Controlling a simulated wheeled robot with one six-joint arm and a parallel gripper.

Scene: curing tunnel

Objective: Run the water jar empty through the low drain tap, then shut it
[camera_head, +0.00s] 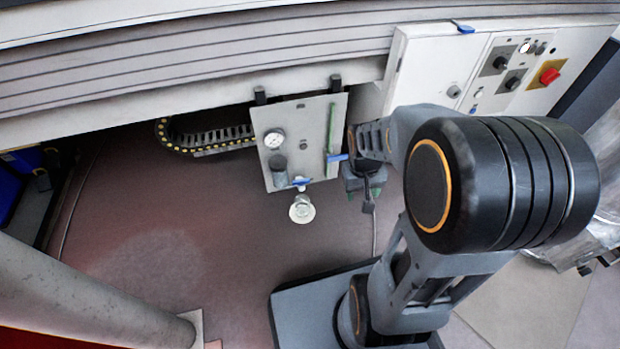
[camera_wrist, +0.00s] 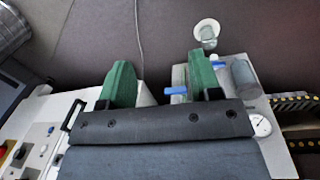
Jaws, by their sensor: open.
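A dark grey jar (camera_head: 278,162) hangs on the pale panel (camera_head: 312,120) below a round gauge. The water level inside it cannot be made out. A low tap with a blue handle (camera_head: 299,182) sits at the panel's lower edge, right of the jar. In the wrist view the jar (camera_wrist: 243,76) and the low tap (camera_wrist: 216,65) lie just beyond the right finger. My gripper (camera_head: 366,184) is open and empty, right of the panel. In the wrist view its green fingers (camera_wrist: 160,84) stand apart, with a second blue lever (camera_wrist: 175,91) showing between them.
A white cup (camera_head: 302,209) stands below the low tap. A green vertical pipe (camera_head: 331,128) with the second blue lever (camera_head: 338,158) runs along the panel's right side. A control box (camera_head: 480,70) hangs at upper right, and a cable chain (camera_head: 205,138) lies left.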

